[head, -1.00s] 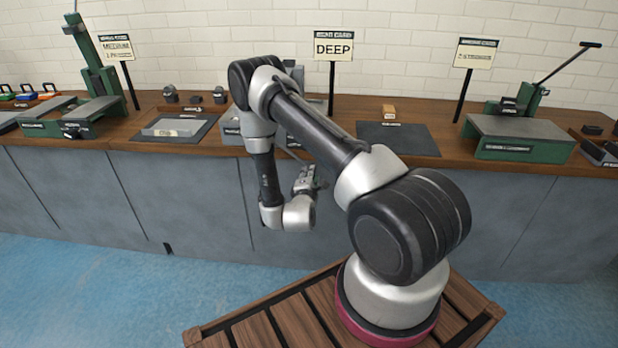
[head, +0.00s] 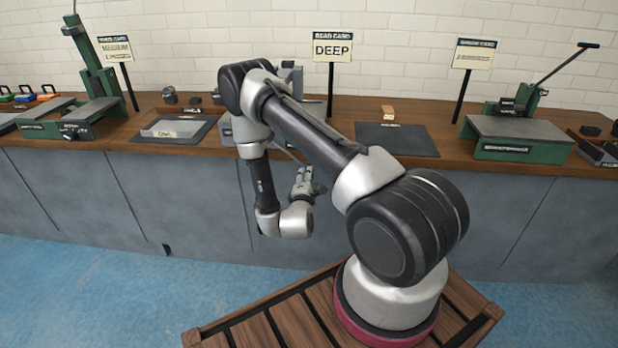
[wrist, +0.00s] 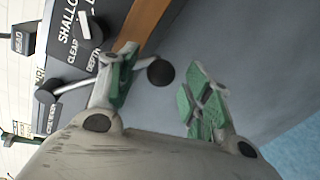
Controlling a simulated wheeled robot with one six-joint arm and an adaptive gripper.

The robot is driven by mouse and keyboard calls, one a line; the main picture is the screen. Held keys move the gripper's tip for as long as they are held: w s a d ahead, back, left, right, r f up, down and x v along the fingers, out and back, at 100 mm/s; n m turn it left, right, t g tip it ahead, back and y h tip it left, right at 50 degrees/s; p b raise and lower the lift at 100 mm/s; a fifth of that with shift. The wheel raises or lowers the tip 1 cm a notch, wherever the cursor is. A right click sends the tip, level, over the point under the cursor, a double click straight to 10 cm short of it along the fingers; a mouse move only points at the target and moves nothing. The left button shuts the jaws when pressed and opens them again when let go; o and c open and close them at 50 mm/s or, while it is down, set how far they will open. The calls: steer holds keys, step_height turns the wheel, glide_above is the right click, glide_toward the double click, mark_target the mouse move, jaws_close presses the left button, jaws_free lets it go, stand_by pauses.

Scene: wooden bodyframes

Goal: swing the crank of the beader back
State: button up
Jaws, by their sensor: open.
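The grey beader (head: 228,132) stands on the bench, mostly hidden behind my arm in the head view. In the wrist view its dark panel (wrist: 85,50) carries the words SHALLOW, CLEAR and DEPTH. A black ball knob (wrist: 160,73) shows between my fingers, nearer the left one. A thin silver rod (wrist: 75,86) runs behind the left finger, in line with the knob; whether they join is hidden. My gripper (wrist: 165,64) is open, its green-padded fingers apart on either side of the knob. In the head view my gripper (head: 305,180) is in front of the bench.
Green machines stand at the far left (head: 95,90) and right (head: 515,130). The floor before the bench is clear.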

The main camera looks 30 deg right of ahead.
steer(key=v, duration=0.9)
steer(key=shift+s, duration=0.25)
steer(key=shift+a, duration=0.15)
